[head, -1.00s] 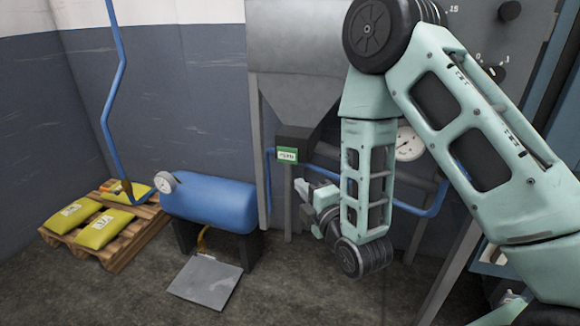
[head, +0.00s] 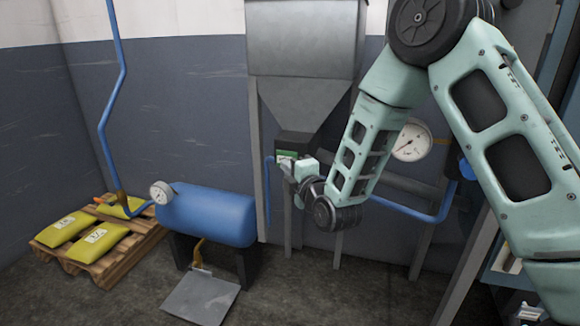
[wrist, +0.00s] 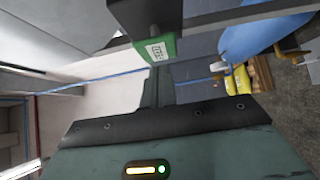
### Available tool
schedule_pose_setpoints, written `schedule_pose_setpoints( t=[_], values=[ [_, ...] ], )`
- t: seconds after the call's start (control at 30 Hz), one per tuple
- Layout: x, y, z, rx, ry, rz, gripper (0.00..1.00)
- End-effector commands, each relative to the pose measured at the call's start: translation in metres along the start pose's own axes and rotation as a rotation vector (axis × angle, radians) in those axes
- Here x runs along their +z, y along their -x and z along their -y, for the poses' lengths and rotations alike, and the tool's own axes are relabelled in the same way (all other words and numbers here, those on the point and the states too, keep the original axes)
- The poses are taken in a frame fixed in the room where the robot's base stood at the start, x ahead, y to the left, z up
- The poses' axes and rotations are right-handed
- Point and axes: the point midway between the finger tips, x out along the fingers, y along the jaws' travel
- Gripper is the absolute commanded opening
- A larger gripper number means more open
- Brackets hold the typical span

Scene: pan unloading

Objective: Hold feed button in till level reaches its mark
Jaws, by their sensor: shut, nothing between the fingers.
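A grey hopper (head: 300,95) tapers down to a dark outlet block with a green plate (head: 283,154). The plate carries a white label and also shows in the wrist view (wrist: 160,50). My gripper (head: 285,166) is shut and empty, with its tip right at the plate's lower edge; I cannot tell if it touches. In the wrist view my gripper (wrist: 160,88) points up toward the plate. I cannot make out a feed button; the gripper may hide it. A round white gauge (head: 412,139) stands right of the hopper, but its mark is too small to read.
A blue tank (head: 210,215) with a small gauge (head: 161,192) stands left of the hopper. A pallet (head: 100,262) with yellow sacks is farther left. A grey plate (head: 200,297) lies on the floor. A blue pipe (head: 408,211) runs low on the right.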

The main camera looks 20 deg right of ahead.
Motion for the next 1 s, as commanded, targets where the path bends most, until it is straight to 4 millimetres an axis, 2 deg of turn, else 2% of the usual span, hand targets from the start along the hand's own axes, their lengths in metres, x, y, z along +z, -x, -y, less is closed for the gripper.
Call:
schedule_pose_setpoints(
  t=[0.2,0.57,0.8,1.0],
  values=[
    [0.009,-0.010,0.000,0.000,0.000,-0.001,0.00],
    [0.011,-0.011,0.001,0.000,0.000,-0.002,0.00],
    [0.028,-0.029,0.001,0.003,0.000,-0.001,0.00],
    [0.030,-0.030,-0.001,0.003,0.000,0.002,0.00]
  ],
)
